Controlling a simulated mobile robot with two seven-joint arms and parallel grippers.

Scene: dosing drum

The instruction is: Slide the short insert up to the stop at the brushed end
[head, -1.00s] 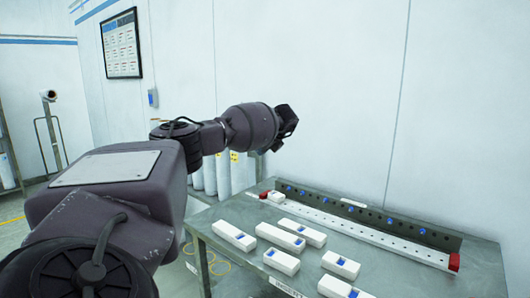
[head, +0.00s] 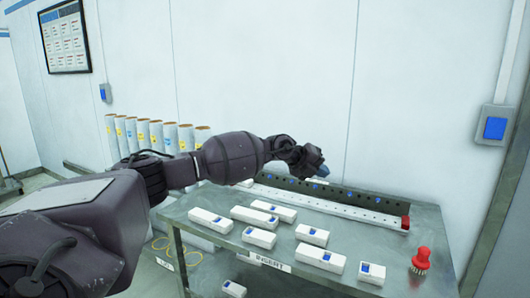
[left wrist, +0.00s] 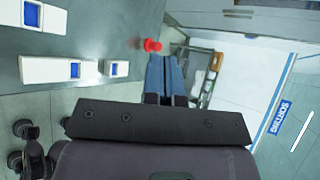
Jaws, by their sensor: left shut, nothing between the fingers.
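My left gripper (head: 318,168) is shut and empty, above the back of the table near the rail. In the left wrist view its blue fingers (left wrist: 165,75) lie together. A pale channel (head: 330,207) runs along a dark perforated rail (head: 350,197) with blue dots. A red stop (head: 405,222) closes its right end. A red-handled brush (head: 421,258) stands on the table near that end. White inserts with blue patches, of differing lengths, lie in front, including a short insert (head: 372,272). A small white piece (head: 246,183) shows at the channel's left end; I cannot tell what it is.
The inserts take up the front of the grey table (head: 400,250). Its front edge bears an "INSERT" label (head: 270,264). Several upright tubes (head: 155,135) stand behind at left. A wall switch (head: 495,128) is at right. The wall rises close behind the rail.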

